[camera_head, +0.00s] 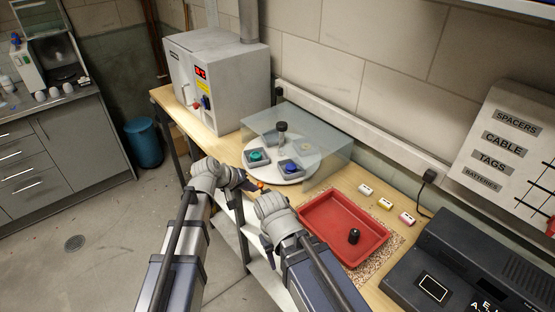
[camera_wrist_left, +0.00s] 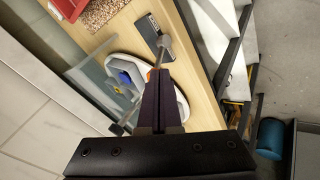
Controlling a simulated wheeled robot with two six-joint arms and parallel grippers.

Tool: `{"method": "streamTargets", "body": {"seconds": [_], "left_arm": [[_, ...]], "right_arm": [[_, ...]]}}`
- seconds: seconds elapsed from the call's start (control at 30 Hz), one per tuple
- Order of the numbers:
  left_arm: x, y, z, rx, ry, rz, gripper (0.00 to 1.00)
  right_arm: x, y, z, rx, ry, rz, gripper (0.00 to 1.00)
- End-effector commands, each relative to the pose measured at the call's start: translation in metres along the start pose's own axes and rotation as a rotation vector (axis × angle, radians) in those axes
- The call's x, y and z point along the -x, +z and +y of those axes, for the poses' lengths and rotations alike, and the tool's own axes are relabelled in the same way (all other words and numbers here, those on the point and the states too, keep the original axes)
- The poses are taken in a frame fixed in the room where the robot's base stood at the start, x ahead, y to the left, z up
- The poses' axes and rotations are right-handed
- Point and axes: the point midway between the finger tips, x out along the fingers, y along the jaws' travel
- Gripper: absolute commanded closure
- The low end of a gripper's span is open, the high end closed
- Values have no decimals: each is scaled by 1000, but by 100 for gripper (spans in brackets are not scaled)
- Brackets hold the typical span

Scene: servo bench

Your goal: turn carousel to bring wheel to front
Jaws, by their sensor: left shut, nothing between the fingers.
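The carousel is a white round turntable (camera_head: 306,174) on the bench, partly under a clear cover (camera_head: 325,150). It carries grey bins; one holds a teal piece (camera_head: 256,156), another a blue piece (camera_head: 290,166). A dark knob (camera_head: 282,127) stands upright at its middle. I cannot tell which piece is the wheel. My left gripper (camera_head: 252,186) is shut and empty at the carousel's near left edge. In the left wrist view its fingers (camera_wrist_left: 156,74) overlap the white disc (camera_wrist_left: 180,103); contact is unclear. My right gripper (camera_head: 268,242) is near the red tray, its fingertips mostly hidden.
A red tray (camera_head: 315,213) with a small black part (camera_head: 353,236) lies right of the carousel. A grey oven-like box (camera_head: 215,80) stands left, a black device (camera_head: 450,265) right. A wall panel is behind.

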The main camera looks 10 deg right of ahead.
Motion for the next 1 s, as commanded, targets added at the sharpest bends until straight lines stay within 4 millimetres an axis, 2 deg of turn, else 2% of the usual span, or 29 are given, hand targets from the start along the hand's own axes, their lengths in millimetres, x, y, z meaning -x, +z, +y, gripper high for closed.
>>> {"method": "streamTargets", "body": {"seconds": [0.03,0.13,0.3,0.43,0.67,1.0], "left_arm": [[7,-15,17,-19,-21,11,100],[10,-28,29,-48,-62,34,100],[11,-41,41,-81,-105,62,100],[10,-43,43,-89,-116,70,100],[-1,-43,40,-90,-116,70,100],[-57,-47,32,-90,-116,70,100]], "right_arm": [[22,1,2,0,0,0,50],[37,2,4,0,0,0,50],[51,3,5,0,0,0,50],[52,3,5,0,0,0,50],[42,2,4,0,0,0,50],[-4,0,0,-1,0,0,50]]}}
